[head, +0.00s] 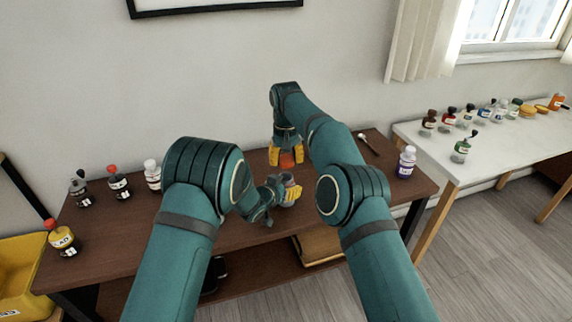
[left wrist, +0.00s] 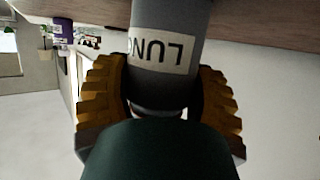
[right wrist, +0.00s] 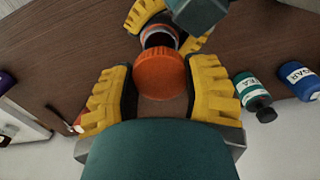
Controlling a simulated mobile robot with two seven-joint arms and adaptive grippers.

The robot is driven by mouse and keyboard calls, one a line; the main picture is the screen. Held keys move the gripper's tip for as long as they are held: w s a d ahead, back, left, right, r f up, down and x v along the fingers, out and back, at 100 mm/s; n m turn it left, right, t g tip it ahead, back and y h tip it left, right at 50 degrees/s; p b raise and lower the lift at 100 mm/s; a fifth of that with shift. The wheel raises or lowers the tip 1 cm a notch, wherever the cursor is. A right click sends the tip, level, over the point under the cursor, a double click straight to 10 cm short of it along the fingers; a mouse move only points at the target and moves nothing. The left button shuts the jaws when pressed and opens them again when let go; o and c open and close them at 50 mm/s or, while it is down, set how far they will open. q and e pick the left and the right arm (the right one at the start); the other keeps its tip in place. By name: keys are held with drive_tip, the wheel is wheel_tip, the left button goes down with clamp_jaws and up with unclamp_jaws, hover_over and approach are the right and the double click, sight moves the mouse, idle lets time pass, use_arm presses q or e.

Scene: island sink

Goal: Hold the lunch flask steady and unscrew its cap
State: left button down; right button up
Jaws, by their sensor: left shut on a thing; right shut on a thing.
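The grey lunch flask shows in the left wrist view (left wrist: 165,50), with a white label reading "LUNC". My left gripper (head: 287,192) is shut around it near the desk; its yellow fingers stand on both sides of the flask in the left wrist view. My right gripper (head: 287,156) is shut on the orange cap (right wrist: 160,74), which also shows in the head view (head: 288,160). The cap appears apart from the flask, with a gap between the two grippers in the head view. My left gripper's fingers and the dark flask top show beyond the cap in the right wrist view.
The brown desk (head: 135,213) holds several bottles at left, a purple-labelled bottle (head: 405,163) at right and a dark spoon-like item (head: 368,145). A white side table (head: 480,135) carries several bottles. A yellow bin (head: 20,280) stands at lower left.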

use_arm(q)
drive_tip(key=shift+c, duration=0.3)
unclamp_jaws()
